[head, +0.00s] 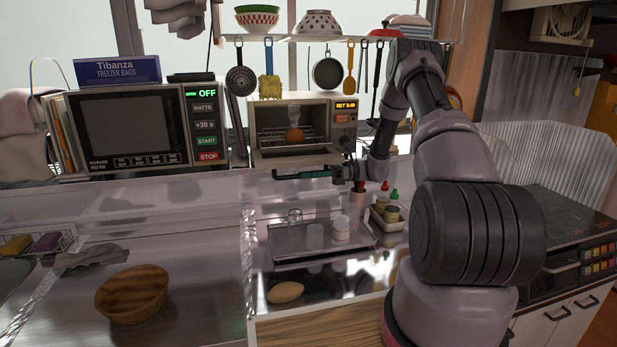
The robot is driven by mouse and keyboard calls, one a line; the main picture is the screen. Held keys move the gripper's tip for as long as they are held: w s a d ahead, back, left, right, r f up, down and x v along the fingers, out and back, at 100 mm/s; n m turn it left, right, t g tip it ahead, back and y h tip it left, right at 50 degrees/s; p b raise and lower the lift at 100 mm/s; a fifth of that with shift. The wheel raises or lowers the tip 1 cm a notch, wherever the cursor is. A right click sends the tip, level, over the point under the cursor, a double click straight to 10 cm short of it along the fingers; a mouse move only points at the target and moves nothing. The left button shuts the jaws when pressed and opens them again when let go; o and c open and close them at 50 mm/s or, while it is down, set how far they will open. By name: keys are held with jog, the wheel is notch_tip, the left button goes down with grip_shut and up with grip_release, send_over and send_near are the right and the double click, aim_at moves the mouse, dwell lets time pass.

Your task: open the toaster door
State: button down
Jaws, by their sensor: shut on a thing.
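The toaster oven (345,112) stands on the back counter, right of the microwave. Its front is uncovered, and a wire rack and a round brown thing show inside. A thin dark bar with a greenish strip (300,173) lies level in front of and below the opening. It looks like the edge or handle of the lowered toaster door, seen nearly edge-on. My gripper (338,174) is at the right end of this bar and is shut on it. The fingertips are small and dark, so the exact grip is hard to see.
The microwave (125,130) stands to the left. Utensils and a pan (327,72) hang above the toaster. A wooden bowl (132,293) sits at the left.

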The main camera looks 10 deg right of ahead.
aim_at(344, 160)
jog(key=r, duration=0.1)
jog(key=r+m, duration=0.1)
jog(key=r, duration=0.1)
jog(key=r+m, duration=0.1)
jog(key=shift+s+r, duration=0.25)
jog(key=shift+s, duration=0.05)
jog(key=c, duration=0.8)
grip_release()
jog(key=shift+f, duration=0.1)
jog(key=d, duration=1.1)
jog(key=shift+d, duration=0.1)
jog(key=d, duration=1.2)
